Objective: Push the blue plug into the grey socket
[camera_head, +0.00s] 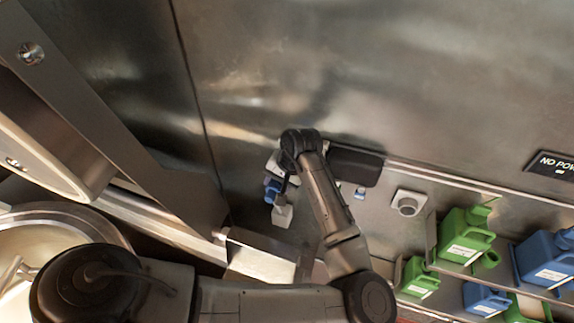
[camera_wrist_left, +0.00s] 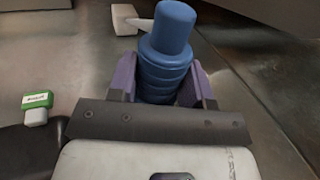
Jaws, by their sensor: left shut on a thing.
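The blue plug (camera_wrist_left: 168,55) is a ribbed blue cylinder with a narrower end. My left gripper (camera_wrist_left: 160,88) has its purple fingers shut around it in the left wrist view. In the head view the blue plug (camera_head: 272,191) shows small beside my left gripper (camera_head: 281,180), in front of the metal wall. A round grey fitting on a pale square plate (camera_head: 407,204), which looks like the grey socket, is on the wall panel to the right. The plug is well apart from it. My right gripper is not in view.
Green jugs (camera_head: 464,240) and blue jugs (camera_head: 546,258) stand at the right below the fitting. A pale block (camera_head: 282,215) is just below the plug. A green-and-white piece (camera_wrist_left: 39,106) shows at the left of the wrist view.

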